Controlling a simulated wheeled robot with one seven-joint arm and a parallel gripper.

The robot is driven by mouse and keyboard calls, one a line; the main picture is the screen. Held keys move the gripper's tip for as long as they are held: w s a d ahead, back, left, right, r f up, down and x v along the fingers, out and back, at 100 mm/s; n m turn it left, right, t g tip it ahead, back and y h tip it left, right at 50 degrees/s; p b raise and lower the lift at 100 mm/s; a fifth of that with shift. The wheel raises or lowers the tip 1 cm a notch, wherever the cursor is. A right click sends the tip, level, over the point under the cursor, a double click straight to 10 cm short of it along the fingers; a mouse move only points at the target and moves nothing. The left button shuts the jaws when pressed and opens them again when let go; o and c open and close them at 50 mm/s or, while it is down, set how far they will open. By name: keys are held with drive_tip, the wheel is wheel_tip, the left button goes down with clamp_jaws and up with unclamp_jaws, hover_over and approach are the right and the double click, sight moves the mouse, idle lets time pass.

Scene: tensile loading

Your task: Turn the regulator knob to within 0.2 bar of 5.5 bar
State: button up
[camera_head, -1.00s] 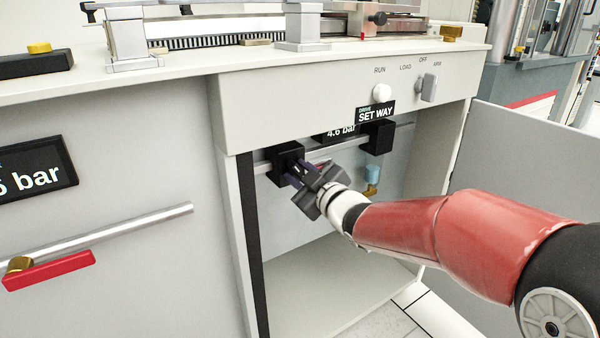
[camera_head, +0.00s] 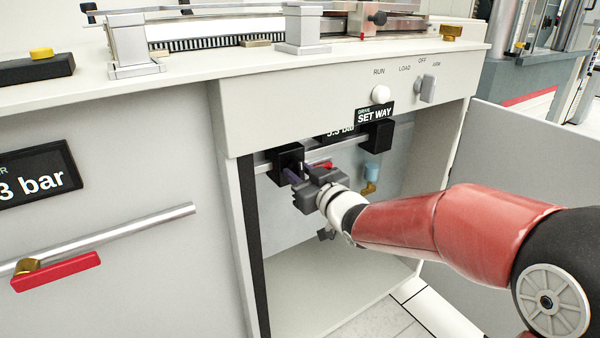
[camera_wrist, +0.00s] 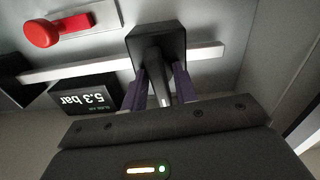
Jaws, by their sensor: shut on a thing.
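The regulator is a black block (camera_head: 286,157) on a pale rail inside the open cabinet. It also shows in the wrist view (camera_wrist: 157,41). My gripper (camera_head: 300,173) is shut on the grey regulator knob (camera_wrist: 162,88), which sits between the two purple-dark fingers in the wrist view. Most of the knob is hidden by the fingers in the head view. A small black display (camera_wrist: 86,99) reads 5.3 bar, upside down in the wrist view. It is partly hidden under the cabinet's top panel in the head view (camera_head: 341,132).
A red handle (camera_wrist: 42,33) is near the rail in the wrist view. Another black block (camera_head: 377,136) and a blue-capped brass fitting (camera_head: 371,175) are right of my gripper. The cabinet door (camera_head: 535,150) stands open at the right. The cabinet floor (camera_head: 330,285) is clear.

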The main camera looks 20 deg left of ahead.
drive_tip(key=shift+f, duration=0.15)
drive_tip(key=o, duration=0.7)
drive_tip(key=shift+c, duration=0.2)
drive_tip(key=shift+d, duration=0.1)
drive_tip(key=v, duration=0.7)
drive_tip(key=shift+s+d, duration=0.25)
drive_tip(key=shift+d, duration=0.05)
